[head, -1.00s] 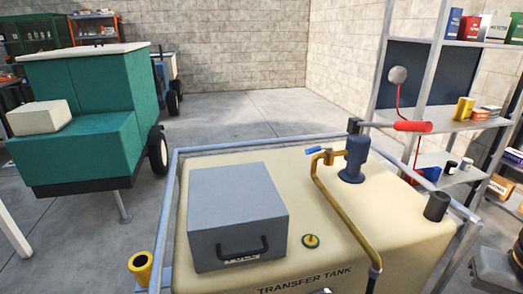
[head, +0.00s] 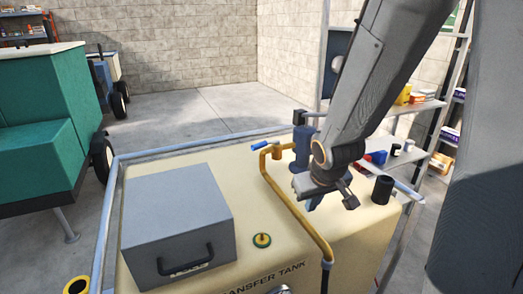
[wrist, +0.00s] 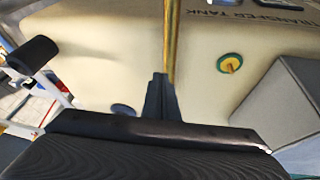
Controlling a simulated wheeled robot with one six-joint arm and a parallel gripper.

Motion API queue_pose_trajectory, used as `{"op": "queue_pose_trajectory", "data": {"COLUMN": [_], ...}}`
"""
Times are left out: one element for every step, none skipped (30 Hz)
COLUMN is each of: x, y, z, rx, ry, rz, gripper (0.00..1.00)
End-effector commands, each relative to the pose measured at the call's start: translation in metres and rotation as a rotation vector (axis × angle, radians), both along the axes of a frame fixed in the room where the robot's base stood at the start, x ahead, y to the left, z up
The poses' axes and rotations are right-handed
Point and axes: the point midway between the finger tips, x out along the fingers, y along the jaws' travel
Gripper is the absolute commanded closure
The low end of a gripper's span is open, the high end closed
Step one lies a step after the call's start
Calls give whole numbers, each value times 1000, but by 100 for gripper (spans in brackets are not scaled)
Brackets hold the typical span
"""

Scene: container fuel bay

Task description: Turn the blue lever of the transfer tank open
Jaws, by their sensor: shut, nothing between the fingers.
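The cream transfer tank (head: 150,255) stands in front of me. Its blue lever (head: 258,146) sits at the top end of a brass pipe (head: 290,205), left of a blue upright fitting (head: 301,145). My gripper (head: 312,204) is above the tank top, to the right of the pipe and apart from the lever. In the wrist view, my gripper (wrist: 160,78) has its fingers together and empty, with the brass pipe (wrist: 170,35) beyond their tips. The lever cannot be made out in the wrist view.
A grey box (head: 175,220) with a black handle and a green-yellow cap (head: 262,240) are on the tank top. A black cylinder (head: 382,190) stands at its right. A grey rail (head: 105,225) edges the tank. Shelves (head: 425,105) stand behind my arm.

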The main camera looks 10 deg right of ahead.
Motion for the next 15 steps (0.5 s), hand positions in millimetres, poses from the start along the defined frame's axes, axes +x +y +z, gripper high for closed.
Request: {"op": "queue_pose_trajectory", "data": {"x": [20, 33, 49, 60, 70, 82, 90, 97, 104, 109, 112, 115, 117, 117, 117], "y": [-10, -15, -20, -22, -23, -25, -25, -24, -23, -22, -20, -17, -15, -13, -11], "z": [-2, 0, 3, 5, 8, 13, 16, 20, 26, 30, 35, 41, 45, 50, 56], "rx": [-3, -7, -7, -2, 5, 18, 32, 48, 71, 92, 112, 142, 165, 187, 216], "ry": [-76, -130, -200, -250, -300, -366, -414, -461, -522, -566, -607, -659, -695, -728, -766], "rz": [22, 40, 66, 89, 112, 143, 166, 190, 222, 244, 268, 295, 314, 333, 355], "gripper": [100, 100, 100, 100, 100, 100, 100, 100, 100, 100, 100, 100, 100, 100, 100]}}
